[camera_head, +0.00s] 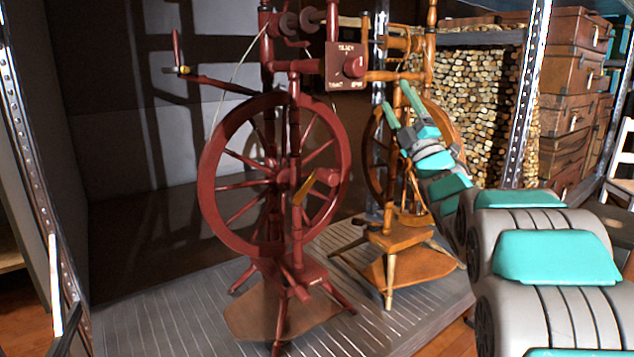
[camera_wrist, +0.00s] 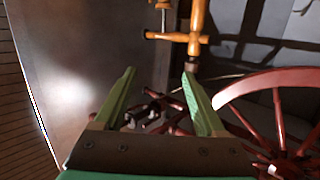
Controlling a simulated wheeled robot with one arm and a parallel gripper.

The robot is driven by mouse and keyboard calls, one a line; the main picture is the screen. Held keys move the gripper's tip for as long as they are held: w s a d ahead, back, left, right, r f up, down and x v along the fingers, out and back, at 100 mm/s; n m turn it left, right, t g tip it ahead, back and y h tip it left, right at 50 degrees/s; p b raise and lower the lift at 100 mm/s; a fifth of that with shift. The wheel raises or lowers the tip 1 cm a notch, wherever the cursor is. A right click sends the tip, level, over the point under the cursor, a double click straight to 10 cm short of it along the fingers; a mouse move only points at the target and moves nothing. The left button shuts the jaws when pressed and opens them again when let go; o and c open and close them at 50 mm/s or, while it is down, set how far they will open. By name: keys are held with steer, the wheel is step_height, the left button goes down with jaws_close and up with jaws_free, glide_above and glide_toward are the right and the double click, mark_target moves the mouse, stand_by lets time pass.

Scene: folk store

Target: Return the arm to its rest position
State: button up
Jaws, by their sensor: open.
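My arm (camera_head: 555,257) reaches in from the right edge of the head view, with grey links and teal covers. My gripper (camera_head: 397,103) is at its far end, in front of the orange-brown spinning wheel (camera_head: 390,238). Its two green fingers stand apart with nothing between them. In the wrist view my gripper (camera_wrist: 158,90) is open too, its fingers pointing up the picture. The red spinning wheel (camera_head: 205,185) stands to the left of my gripper in the head view. Part of a red wheel rim (camera_wrist: 250,82) shows at the right of the wrist view.
Both spinning wheels stand on a grey ribbed platform (camera_head: 150,315). Metal shelf posts rise at the left (camera_head: 30,160) and right (camera_head: 525,95). Stacked brown cases (camera_head: 575,75), a chopped-wood-patterned surface (camera_head: 475,85) and a white chair (camera_head: 620,180) are at the right.

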steer(key=s+d+f+m+g+h, duration=0.3)
steer(key=s+f+m+g+h, duration=0.25)
steer(key=f, duration=0.55)
steer(key=s+d+f+m+g+h, duration=0.2)
steer(key=d+f+m+g+h, duration=0.15)
steer(key=f+m+h, duration=0.5)
steer(key=s+a+f+m+g+y, duration=0.25)
steer(key=s+f+g, duration=0.35)
steer(key=s+f, duration=0.6)
steer(key=s+a+f+m+g, duration=0.15)
steer(key=s+f+g, duration=0.25)
steer(key=s, duration=0.7)
steer(key=s+a+f+m+g+y, duration=0.1)
steer(key=s+a+f+g, duration=0.2)
steer(key=s, duration=0.9)
steer(key=s+a+f+m+g, duration=0.2)
steer(key=s+f+g, duration=0.2)
steer(key=s, duration=0.7)
step_height(320, 180, up, 15)
steer(key=p, duration=1.4)
steer(key=shift+f, duration=0.15)
